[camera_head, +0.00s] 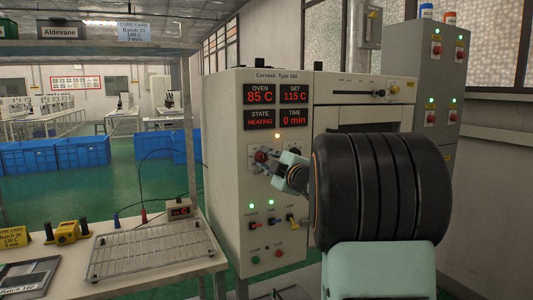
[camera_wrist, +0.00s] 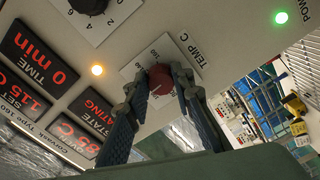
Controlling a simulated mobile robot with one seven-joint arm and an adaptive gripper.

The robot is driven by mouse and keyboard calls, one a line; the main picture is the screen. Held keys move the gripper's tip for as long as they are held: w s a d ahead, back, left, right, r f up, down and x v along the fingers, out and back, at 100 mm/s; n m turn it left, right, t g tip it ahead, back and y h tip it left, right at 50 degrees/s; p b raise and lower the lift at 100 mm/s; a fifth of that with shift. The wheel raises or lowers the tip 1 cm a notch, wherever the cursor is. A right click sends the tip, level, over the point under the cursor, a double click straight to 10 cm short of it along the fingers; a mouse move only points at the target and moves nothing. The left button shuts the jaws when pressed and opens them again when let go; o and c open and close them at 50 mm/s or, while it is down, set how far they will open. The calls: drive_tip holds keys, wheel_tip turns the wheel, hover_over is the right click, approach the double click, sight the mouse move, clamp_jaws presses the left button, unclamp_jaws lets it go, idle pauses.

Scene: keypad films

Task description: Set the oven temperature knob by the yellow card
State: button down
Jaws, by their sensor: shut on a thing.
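The red temperature knob (camera_head: 260,156) is on the front panel of the cream oven (camera_head: 226,120). In the wrist view the knob (camera_wrist: 161,75) sits on a white dial plate marked TEMP C. My gripper (camera_wrist: 160,86) is shut on the knob, one finger on each side; the gripper (camera_head: 268,159) also shows in the head view. The displays read OVEN 85 C, SET 115 C (camera_head: 294,93), STATE HEATING and TIME 0 min.
A blue card (camera_head: 134,31) on the shelf edge seems to read 140 C, 2 min. A black-capped knob (camera_wrist: 90,5) is beside the temperature knob. Switches (camera_head: 291,219) sit below. The bench holds a wire rack (camera_head: 150,250) and a yellow device (camera_head: 68,233).

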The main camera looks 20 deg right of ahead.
drive_tip(key=m+p, duration=0.3)
drive_tip(key=m, duration=0.1)
drive_tip(key=shift+m, duration=0.3)
drive_tip(key=shift+a+f+m+p, duration=0.1)
drive_tip(key=shift+m+p, duration=0.95)
drive_tip(key=shift+m, duration=0.75)
drive_tip(key=c, duration=1.7)
unclamp_jaws()
drive_tip(key=s, duration=1.2)
